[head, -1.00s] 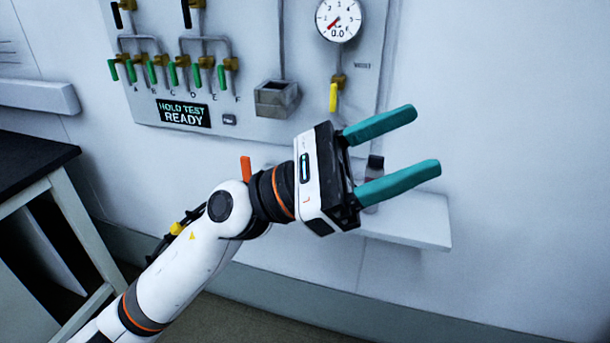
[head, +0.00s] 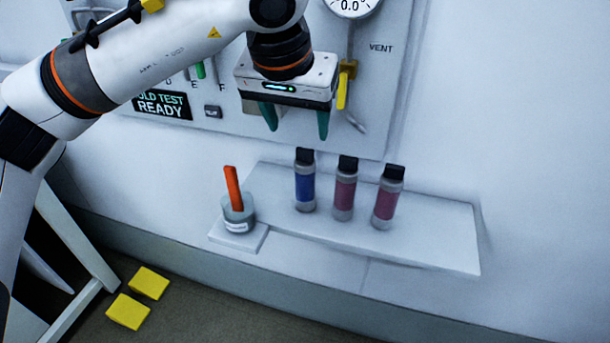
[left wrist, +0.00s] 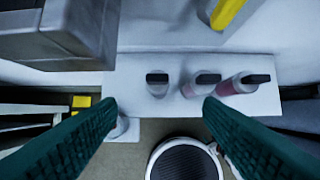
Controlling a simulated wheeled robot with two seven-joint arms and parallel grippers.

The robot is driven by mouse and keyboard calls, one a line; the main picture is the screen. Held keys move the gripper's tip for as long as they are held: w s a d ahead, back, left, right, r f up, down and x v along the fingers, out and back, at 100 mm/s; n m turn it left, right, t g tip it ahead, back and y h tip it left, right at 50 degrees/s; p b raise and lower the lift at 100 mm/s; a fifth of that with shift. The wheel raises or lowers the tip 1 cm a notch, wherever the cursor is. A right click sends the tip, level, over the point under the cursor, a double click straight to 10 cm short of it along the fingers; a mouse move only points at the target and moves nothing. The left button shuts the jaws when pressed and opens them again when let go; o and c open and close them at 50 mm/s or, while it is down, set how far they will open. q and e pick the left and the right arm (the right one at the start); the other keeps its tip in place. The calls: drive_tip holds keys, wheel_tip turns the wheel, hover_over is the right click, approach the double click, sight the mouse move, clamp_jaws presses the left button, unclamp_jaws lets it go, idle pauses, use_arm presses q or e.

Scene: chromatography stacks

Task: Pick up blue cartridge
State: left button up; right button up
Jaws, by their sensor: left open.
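The blue cartridge (head: 305,187) stands upright with a black cap on the white wall shelf (head: 430,236). It is the leftmost of the three cartridges. My left gripper (head: 297,131) points down, open and empty, above the blue cartridge and apart from it. In the left wrist view the blue cartridge (left wrist: 157,87) is seen from above, just beyond the gap between the two teal fingers (left wrist: 159,105). My right gripper is in neither view.
Two reddish-purple cartridges (head: 344,190) (head: 387,199) stand right of the blue one. A grey cup (head: 238,216) with an orange stick (head: 233,187) stands left on a small ledge. The wall panel with a yellow vent handle (head: 342,92) is close behind. The shelf's right end is clear.

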sight(304, 158)
use_arm(q)
drive_tip(key=b+x, duration=0.1)
drive_tip(key=x, duration=0.8)
drive_tip(key=shift+w+a+f, duration=0.1)
drive_tip(key=shift+w+a, duration=0.1)
drive_tip(key=shift+f, duration=0.15)
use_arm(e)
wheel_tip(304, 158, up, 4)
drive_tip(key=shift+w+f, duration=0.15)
use_arm(q)
clamp_jaws()
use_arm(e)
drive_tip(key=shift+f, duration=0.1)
